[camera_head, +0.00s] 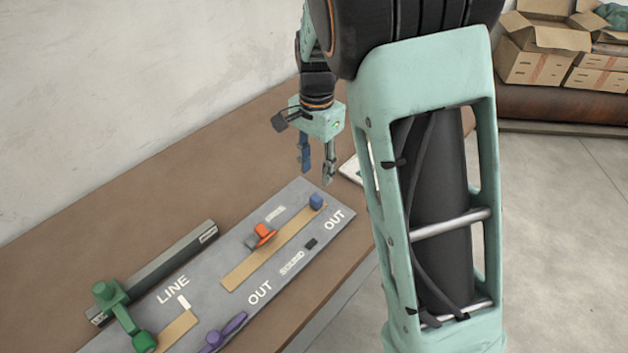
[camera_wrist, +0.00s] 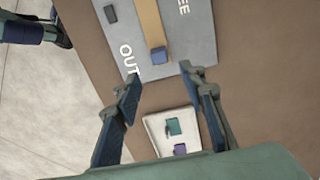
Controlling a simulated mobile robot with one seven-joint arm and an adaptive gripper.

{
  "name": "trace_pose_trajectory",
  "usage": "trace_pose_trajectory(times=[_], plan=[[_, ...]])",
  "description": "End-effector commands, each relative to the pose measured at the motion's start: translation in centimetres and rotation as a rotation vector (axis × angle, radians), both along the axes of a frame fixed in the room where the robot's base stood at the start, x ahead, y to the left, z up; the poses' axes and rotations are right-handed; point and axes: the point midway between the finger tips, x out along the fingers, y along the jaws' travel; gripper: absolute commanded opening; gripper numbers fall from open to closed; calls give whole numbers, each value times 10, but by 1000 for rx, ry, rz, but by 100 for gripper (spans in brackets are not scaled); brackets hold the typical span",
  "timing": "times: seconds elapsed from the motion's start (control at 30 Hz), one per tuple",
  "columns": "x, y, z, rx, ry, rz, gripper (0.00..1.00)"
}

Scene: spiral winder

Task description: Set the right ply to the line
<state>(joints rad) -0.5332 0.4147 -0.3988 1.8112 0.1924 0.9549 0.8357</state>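The grey winder panel (camera_head: 330,224) lies on the brown table with the words LINE, OUT and OUT. A long tan strip (camera_head: 255,270) runs along it, with a blue block (camera_head: 316,201) at its far end and an orange knob (camera_head: 264,232) by its left edge. A shorter tan strip (camera_head: 178,329) lies near LINE, partly cut off. No ply is labelled right. My gripper (camera_head: 316,176) hangs open and empty above the table, beyond the panel's far end. In the wrist view, the blue block (camera_wrist: 158,55) shows just beyond the open fingertips (camera_wrist: 160,74).
A green lever (camera_head: 112,300) stands by a dark bar (camera_head: 160,270) left of the panel. A purple handle (camera_head: 222,333) sits at the front. A white tray (camera_wrist: 150,122) with teal and purple pieces lies beyond the panel. A wall bounds the left. Cardboard boxes (camera_head: 540,65) stand back right.

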Motion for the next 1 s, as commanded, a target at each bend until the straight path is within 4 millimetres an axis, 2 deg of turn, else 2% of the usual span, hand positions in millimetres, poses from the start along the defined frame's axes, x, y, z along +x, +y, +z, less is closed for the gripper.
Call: trace_pose_trajectory(times=[0.17,0.4,0.6,0.77,1.0], plan=[[-1,0,-23,-1,4,-2,38],[-1,0,-69,-1,3,0,38],[-1,0,-96,0,1,0,38],[0,0,-105,1,-1,1,38],[0,0,-106,1,-1,1,38]])
